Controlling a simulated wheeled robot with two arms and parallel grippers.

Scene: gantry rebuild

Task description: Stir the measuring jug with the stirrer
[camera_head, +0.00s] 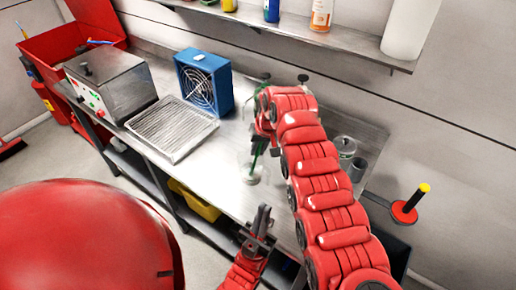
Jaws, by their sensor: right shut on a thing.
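My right gripper (262,140) is over the middle of the steel bench, partly hidden by its own red arm. It is shut on the stirrer, a thin green stick (254,158) that points down. The stirrer's lower end is at a clear, faint vessel that looks like the measuring jug (251,178). I cannot tell how deep the stirrer's tip is inside it. My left gripper (262,220) is low in the view, at the bench's front edge, apart from the jug. Its dark fingers point up, and their gap is not clear.
On the steel bench (226,190) stand a wire-topped tray (172,128), a blue fan box (204,82) and a steel bath (110,85). A glass vessel (346,147) and a grey cup (357,168) stand right of my arm. A shelf (300,32) with bottles hangs above.

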